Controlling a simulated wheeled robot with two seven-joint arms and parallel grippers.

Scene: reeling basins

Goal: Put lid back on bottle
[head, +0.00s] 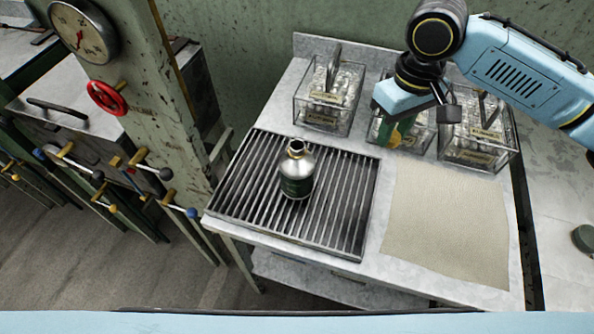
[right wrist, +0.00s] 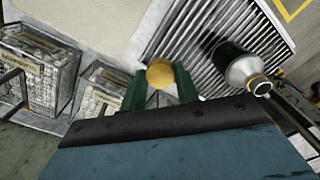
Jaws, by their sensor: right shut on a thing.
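A silver bottle (head: 296,175) with a dark green label stands upright on the slatted metal rack. Its brass-rimmed neck looks uncovered. The bottle also shows in the right wrist view (right wrist: 240,68), to the right of the fingers. My right gripper (head: 396,134) is shut on a small round brass lid (head: 395,138), held in front of the clear bins, right of the bottle and apart from it. In the right wrist view the lid (right wrist: 160,73) sits between the green fingertips. My left gripper is not in view.
The slatted rack (head: 345,215) fills the table's left part, and a bare beige mat (head: 445,220) lies to its right. Clear labelled bins (head: 325,95) line the back. A post with a gauge (head: 84,32) and red handwheel (head: 107,97) stands at left.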

